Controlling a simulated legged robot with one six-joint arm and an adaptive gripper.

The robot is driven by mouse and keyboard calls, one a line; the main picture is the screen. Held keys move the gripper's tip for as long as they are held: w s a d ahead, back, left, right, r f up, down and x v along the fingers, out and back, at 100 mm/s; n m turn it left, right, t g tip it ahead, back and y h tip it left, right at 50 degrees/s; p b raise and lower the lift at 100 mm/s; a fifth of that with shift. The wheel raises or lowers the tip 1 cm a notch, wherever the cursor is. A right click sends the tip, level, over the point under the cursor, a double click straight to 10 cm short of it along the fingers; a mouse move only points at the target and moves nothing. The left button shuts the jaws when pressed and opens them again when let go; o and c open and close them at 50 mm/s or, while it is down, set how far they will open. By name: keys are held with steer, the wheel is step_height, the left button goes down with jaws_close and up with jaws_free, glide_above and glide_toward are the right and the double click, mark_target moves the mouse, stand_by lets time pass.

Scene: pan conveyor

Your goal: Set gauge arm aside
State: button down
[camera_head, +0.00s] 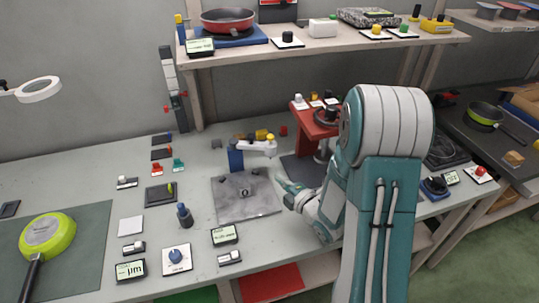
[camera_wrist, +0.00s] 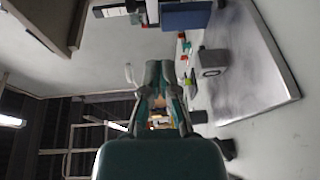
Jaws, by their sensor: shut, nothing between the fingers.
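The gauge arm (camera_head: 258,147) looks like a white arm with a yellow knob, reaching right from a blue post (camera_head: 236,158). The post stands at the back edge of a grey metal plate (camera_head: 232,209). A blue block at the top of the wrist view (camera_wrist: 188,14) appears to be the same post. My gripper (camera_head: 283,184) is just right of the plate, below and in front of the arm's right end, apart from it. In the wrist view my gripper (camera_wrist: 160,68) is shut and empty. The arm's joint to the post is too small to make out.
A small grey block (camera_wrist: 210,62) sits on the plate. A red stand (camera_head: 315,122) is behind my arm. A blue-black knob (camera_head: 184,214) and a display (camera_head: 225,235) lie near the plate. A shelf (camera_head: 330,50) overhangs the back. A green pan (camera_head: 47,236) is far left.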

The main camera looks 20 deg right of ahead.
mark_target(264, 145)
steer(key=shift+t+y, duration=0.3)
steer(key=x, duration=0.7)
steer(key=d+x, duration=0.1)
steer(key=x, duration=0.3)
steer(key=shift+w+d+r, duration=0.1)
steer(key=shift+w+r, duration=0.15)
steer(key=shift+w, duration=0.05)
steer(key=shift+w+d, duration=0.15)
steer(key=shift+w, duration=0.2)
steer(key=shift+w+d, duration=0.85)
steer(key=shift+w, duration=0.25)
steer(key=shift+s+a, duration=0.1)
